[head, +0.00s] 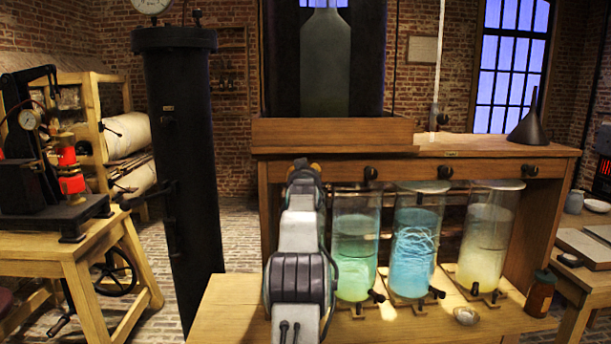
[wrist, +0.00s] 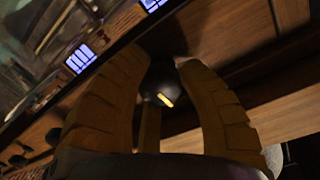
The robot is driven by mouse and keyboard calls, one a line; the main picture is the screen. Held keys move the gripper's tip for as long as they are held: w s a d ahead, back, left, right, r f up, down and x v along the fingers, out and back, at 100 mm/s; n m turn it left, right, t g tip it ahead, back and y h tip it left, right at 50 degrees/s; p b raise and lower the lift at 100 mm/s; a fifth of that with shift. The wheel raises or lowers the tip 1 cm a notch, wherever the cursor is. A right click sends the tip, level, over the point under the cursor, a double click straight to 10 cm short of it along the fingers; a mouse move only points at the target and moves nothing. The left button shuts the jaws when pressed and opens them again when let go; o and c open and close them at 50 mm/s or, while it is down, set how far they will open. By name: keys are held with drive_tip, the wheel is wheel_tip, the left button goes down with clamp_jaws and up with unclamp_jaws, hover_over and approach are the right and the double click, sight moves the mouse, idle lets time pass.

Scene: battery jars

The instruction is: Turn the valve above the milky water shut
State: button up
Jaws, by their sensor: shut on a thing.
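My gripper (head: 304,171) is at the front board of the wooden bench, left of the visible valves. In the wrist view its two ridged fingers (wrist: 162,66) are closed around a dark round valve knob (wrist: 160,82) with a short yellow mark. In the head view my gripper and arm hide this knob and whatever stands below it. Three black valves show to the right: one above the green jar (head: 355,280), one (head: 445,172) above the blue jar (head: 412,270), one (head: 529,170) above a cloudy pale-yellow jar (head: 483,250). I cannot tell whether a jar stands behind my arm.
The jars stand on a low wooden table (head: 450,325). A black column (head: 182,180) stands left of my arm. A dark funnel (head: 527,122) sits on the bench top.

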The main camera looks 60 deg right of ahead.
drive_tip(key=shift+r, duration=0.25)
drive_tip(key=o, duration=1.2)
drive_tip(key=shift+f, duration=0.15)
drive_tip(key=shift+a, duration=0.15)
drive_tip(key=shift+v, duration=5.85)
